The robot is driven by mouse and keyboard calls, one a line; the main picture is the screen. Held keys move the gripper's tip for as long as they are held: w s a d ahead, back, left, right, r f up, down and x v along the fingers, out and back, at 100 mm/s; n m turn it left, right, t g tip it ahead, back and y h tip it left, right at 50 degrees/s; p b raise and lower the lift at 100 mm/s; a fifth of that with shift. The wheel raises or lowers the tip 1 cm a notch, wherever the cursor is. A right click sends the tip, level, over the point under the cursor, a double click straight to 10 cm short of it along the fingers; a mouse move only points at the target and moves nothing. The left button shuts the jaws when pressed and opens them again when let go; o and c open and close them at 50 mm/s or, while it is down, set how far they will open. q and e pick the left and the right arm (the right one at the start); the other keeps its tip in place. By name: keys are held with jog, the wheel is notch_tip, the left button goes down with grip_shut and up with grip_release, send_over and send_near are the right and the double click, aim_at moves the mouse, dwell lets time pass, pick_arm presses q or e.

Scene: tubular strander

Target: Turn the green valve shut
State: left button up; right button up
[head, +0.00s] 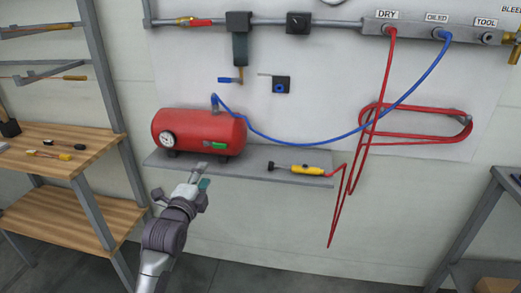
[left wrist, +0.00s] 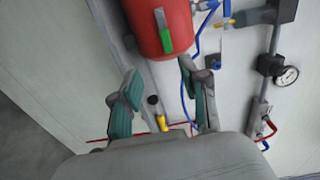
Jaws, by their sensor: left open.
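The green valve handle (head: 216,146) is on the front of a red air tank (head: 190,132), low on its right side, and looks roughly level in the head view. In the left wrist view the green handle (left wrist: 166,41) shows against the red tank, ahead of the space between my fingers. My left gripper (head: 201,177) is just below and in front of the tank, by the shelf's front edge. Its two teal-padded fingers (left wrist: 159,73) are spread apart with nothing between them that they touch. The handle appears unobstructed. My right gripper is not in view.
The grey shelf (head: 257,172) under the tank also holds a yellow tool (head: 307,170). A blue hose (head: 300,142) runs from the tank to the wall manifold (head: 430,30). Red hoses hang at right. A wooden rack (head: 62,145) stands at left.

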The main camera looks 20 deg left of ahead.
aim_at(219, 147)
pick_arm(q)
jog(key=x, duration=0.9)
jog(key=r+x, duration=0.1)
jog(key=x, duration=0.3)
jog(key=shift+w+a, duration=0.1)
jog(key=shift+w, duration=0.25)
jog(key=shift+r, duration=0.1)
grip_shut()
